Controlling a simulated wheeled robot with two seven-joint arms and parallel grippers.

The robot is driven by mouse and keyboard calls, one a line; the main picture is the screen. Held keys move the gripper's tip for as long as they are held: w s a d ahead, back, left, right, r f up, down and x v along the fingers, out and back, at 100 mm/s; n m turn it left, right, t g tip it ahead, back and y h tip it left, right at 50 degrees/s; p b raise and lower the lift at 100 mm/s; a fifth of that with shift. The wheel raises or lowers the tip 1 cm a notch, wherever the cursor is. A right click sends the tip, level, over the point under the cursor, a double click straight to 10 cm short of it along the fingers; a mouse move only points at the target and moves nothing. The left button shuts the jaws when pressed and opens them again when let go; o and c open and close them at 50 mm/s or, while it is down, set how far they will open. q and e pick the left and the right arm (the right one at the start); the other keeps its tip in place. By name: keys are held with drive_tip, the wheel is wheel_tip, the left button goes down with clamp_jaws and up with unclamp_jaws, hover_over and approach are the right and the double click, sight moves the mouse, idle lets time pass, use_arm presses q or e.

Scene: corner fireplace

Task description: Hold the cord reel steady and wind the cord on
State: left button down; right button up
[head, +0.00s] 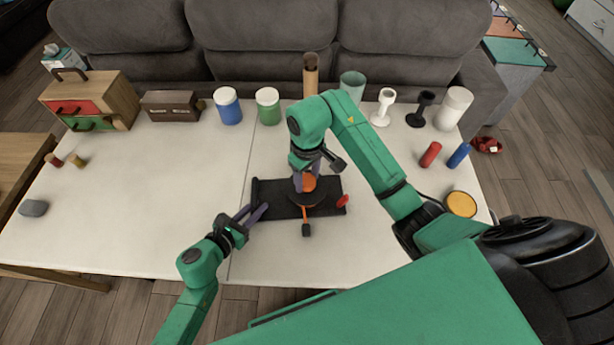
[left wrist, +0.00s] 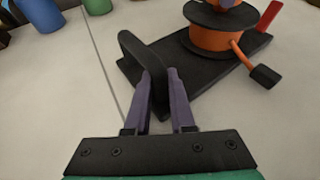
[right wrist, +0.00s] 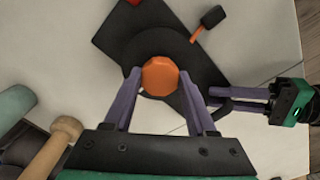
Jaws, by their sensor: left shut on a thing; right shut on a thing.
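The cord reel has a black base (head: 268,207), an orange drum (left wrist: 212,38) between black flanges, and an orange knob (right wrist: 160,76) on top. A short orange cord (head: 304,214) runs from the drum to a black plug (head: 306,230) in front of the base. My left gripper (head: 260,211) is shut on the upright black handle (left wrist: 138,58) at the base's left end. My right gripper (head: 307,184) comes from above and is shut on the knob, partly hiding the drum in the head view. A red piece (head: 343,201) is at the base's right end.
A wooden drawer box (head: 112,97), a brown chest (head: 170,105), jars and cups line the table's back edge. A red cylinder (head: 430,154), a blue cylinder (head: 458,155) and a yellow-topped round thing (head: 460,204) are at right. A grey stone (head: 33,208) lies far left.

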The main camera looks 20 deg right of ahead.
idle(0.4)
drive_tip(key=o, duration=1.4)
